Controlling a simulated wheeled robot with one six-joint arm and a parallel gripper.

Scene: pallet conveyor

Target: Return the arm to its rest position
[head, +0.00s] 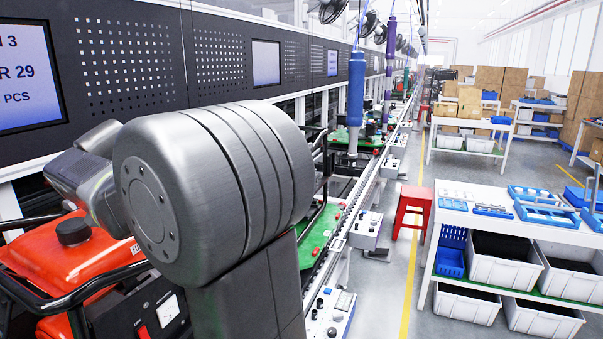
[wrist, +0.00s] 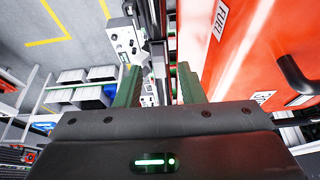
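My gripper (wrist: 158,78) shows in the wrist view as a dark body with two green fingers. The fingers stand apart with nothing held between them. A red machine with a "FUEL" label (wrist: 245,60) fills the right side of that view, close to the right finger; I cannot tell whether they touch. In the head view, my arm's large grey joint (head: 215,190) fills the left centre, and my gripper is hidden.
In the head view the red machine (head: 65,265) with its black frame is at lower left, by the arm. The conveyor (head: 345,205) runs into the distance. A red stool (head: 412,208) and a white table (head: 480,222) with bins stand right. The aisle floor is clear.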

